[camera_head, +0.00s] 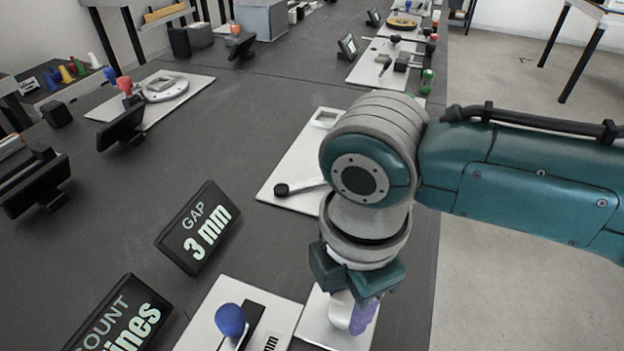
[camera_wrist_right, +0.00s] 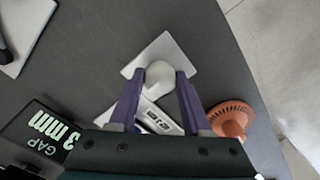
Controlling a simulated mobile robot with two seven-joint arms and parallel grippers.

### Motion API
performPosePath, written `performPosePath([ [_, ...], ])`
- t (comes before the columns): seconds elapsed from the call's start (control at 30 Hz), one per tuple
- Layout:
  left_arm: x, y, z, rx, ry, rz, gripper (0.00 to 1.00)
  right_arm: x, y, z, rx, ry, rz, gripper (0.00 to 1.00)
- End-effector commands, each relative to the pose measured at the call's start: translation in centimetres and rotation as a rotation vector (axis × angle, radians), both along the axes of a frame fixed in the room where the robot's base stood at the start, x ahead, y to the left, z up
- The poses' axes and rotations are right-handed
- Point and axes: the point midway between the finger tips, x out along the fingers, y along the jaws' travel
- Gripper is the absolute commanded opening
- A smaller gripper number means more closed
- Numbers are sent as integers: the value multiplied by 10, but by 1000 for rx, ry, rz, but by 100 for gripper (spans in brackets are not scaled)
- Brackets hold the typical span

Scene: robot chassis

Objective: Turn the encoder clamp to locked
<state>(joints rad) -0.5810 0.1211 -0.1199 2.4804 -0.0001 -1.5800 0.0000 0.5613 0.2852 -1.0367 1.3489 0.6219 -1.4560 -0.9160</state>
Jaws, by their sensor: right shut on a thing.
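My right gripper (camera_head: 350,312) points down at the front of the bench. Its purple fingers are shut on a white rounded knob (camera_head: 339,309), seemingly the encoder clamp's handle. In the right wrist view the knob (camera_wrist_right: 158,72) sits between the fingertips (camera_wrist_right: 162,80), above a white base plate (camera_wrist_right: 164,48). This plate (camera_head: 318,327) also shows beneath the gripper in the head view. The fingers partly hide the knob, and I cannot read a locked mark or the clamp's angle. My left gripper is not in view.
A blue knob (camera_head: 230,319) stands on a white plate just left of the gripper. A black "GAP 3 mm" display (camera_head: 198,228) stands behind it. An orange perforated disc (camera_wrist_right: 231,119) lies right in the wrist view. A plate with a black-knobbed lever (camera_head: 300,187) is farther back.

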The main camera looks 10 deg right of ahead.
Motion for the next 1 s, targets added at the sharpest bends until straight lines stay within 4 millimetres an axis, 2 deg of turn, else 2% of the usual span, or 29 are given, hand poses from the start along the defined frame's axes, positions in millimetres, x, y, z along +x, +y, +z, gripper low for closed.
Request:
performPosePath([
  [0.03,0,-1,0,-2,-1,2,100,0,0,0,0,0,0,24],
  [0.27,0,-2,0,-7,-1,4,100,0,0,0,0,0,0,0],
  [0.67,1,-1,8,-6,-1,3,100,-1,0,2,1,2,-54,0],
  [1.0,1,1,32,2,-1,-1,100,-2,1,4,1,4,-300,0],
])
